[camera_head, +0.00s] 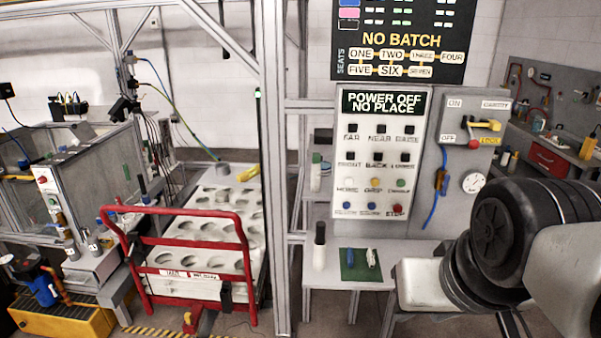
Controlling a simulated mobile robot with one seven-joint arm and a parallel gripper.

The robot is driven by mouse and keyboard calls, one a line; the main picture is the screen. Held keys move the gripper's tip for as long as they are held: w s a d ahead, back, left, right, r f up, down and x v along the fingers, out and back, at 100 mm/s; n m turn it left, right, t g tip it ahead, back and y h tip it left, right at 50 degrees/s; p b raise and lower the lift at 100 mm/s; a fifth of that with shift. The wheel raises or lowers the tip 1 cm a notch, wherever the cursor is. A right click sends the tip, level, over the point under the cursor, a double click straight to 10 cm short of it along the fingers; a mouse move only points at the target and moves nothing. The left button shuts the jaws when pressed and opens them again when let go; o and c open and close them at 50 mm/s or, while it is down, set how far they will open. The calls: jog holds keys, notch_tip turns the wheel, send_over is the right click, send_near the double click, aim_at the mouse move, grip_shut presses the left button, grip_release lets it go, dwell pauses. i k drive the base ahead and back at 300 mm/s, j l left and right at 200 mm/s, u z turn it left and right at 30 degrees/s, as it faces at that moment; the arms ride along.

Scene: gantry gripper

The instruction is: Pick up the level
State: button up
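I cannot pick out the level for certain. Two small items lie side by side on a green mat (360,273) on the white table: a blue one (348,257) at the left and a pale grey or white one (371,258) at the right. Both are too small to identify. My arm (515,235), black and pale grey, comes in from the right edge, and its pale part reaches to the right of the mat. No gripper fingers show.
A white bottle with a black top (320,250) stands left of the mat. A control panel (380,150) reading "POWER OFF NO PLACE" rises behind the table. A frame post (275,160) stands to the left, with a red gate (187,241) before a tray of hollows (213,200).

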aim_at(244, 177)
jog(key=i+j+u, duration=0.15)
jog(key=i+j, duration=0.35)
jog(key=i+j+u, duration=0.1)
jog(key=i+j, duration=0.4)
jog(key=i+j+u, duration=0.15)
jog(key=i+j, duration=0.25)
jog(key=i, duration=0.15)
jog(key=i+j+u, duration=0.15)
jog(key=i+j, duration=0.2)
jog(key=i, duration=0.2)
